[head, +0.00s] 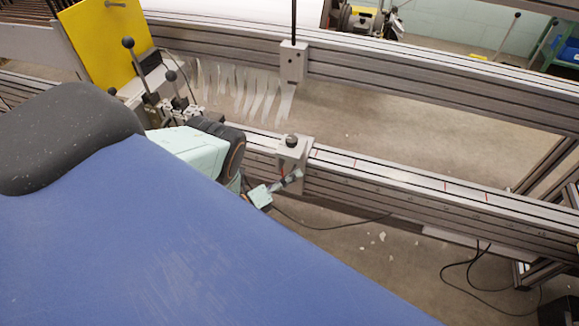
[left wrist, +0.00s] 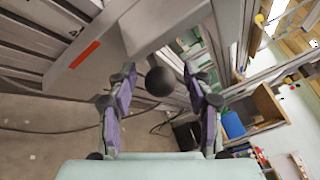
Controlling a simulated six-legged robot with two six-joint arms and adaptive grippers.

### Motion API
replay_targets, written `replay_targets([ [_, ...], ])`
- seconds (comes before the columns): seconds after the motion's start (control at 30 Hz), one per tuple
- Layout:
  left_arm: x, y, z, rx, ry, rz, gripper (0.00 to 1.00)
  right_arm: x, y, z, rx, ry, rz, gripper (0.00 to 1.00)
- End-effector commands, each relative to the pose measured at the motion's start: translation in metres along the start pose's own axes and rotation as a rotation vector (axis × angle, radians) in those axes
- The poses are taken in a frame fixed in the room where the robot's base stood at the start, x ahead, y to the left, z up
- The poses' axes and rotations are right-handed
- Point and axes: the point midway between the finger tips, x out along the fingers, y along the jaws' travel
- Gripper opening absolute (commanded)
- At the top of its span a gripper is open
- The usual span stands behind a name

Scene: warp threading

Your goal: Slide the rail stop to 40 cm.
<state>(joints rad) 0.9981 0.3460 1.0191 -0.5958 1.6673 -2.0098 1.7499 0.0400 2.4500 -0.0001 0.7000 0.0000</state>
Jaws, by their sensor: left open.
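The rail stop (head: 293,157) is a light grey block on the lower grey rail (head: 400,180), with a dark round knob (head: 291,141) on top. My left gripper (head: 284,186) is at the near side of the stop, low against its front face; whether it touches cannot be told. In the left wrist view my left gripper (left wrist: 160,92) is open, and a black ball (left wrist: 160,82) shows between its fingertips, with no finger visibly pressing on it. A grey block (left wrist: 150,25) lies just beyond the ball. My right gripper is not in view.
Red marks (head: 445,186) are spaced along the rail to the right of the stop, and that stretch of rail top is clear. An upper rail (head: 440,80) with a grey bracket (head: 292,62) runs behind. A blue surface (head: 190,235) fills the foreground. Cables (head: 340,226) hang below the rail.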

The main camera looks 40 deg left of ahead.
Motion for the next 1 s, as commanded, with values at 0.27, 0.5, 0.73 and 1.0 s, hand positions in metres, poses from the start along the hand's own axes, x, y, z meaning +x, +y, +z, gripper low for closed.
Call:
replay_targets([
  [0.27,-0.003,0.000,0.001,0.001,-0.001,0.000,0.52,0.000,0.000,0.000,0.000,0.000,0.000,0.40],
  [0.5,-0.042,0.001,0.001,0.000,-0.001,0.004,0.52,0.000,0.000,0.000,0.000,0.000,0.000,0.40],
  [0.73,-0.088,0.001,0.000,0.001,-0.001,0.003,0.52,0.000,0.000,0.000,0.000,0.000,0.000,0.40],
  [1.0,-0.117,0.000,0.000,0.000,0.000,0.001,0.52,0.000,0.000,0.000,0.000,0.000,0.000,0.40],
])
